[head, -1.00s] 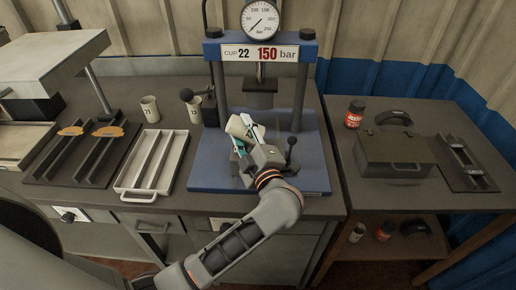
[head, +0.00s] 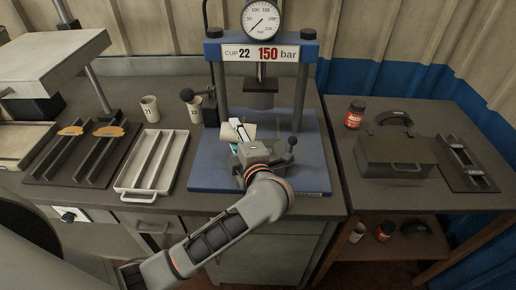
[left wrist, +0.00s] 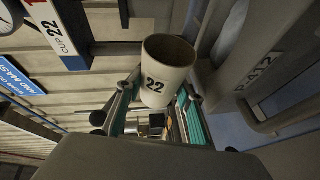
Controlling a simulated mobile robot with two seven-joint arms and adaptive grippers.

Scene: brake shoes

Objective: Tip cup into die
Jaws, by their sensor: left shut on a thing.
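The cream cup marked 22 (left wrist: 162,84) is held on its side in my left gripper (left wrist: 155,105). In the wrist view its dark mouth shows, and teal finger pads lie on both sides of it. In the head view the cup (head: 249,129) is partly hidden by my left gripper (head: 242,138), above the blue press base (head: 212,165). The die is not clear in the head view, where my gripper covers the middle of the base. In the wrist view a grey block (left wrist: 285,70) with a pale shape (left wrist: 232,28) lies right of the cup. My right gripper is not in view.
The press ram (head: 260,98) hangs just behind the cup, between two columns. Two other cups (head: 150,109) (head: 195,108) and a white slotted tray (head: 150,165) stand to the left.

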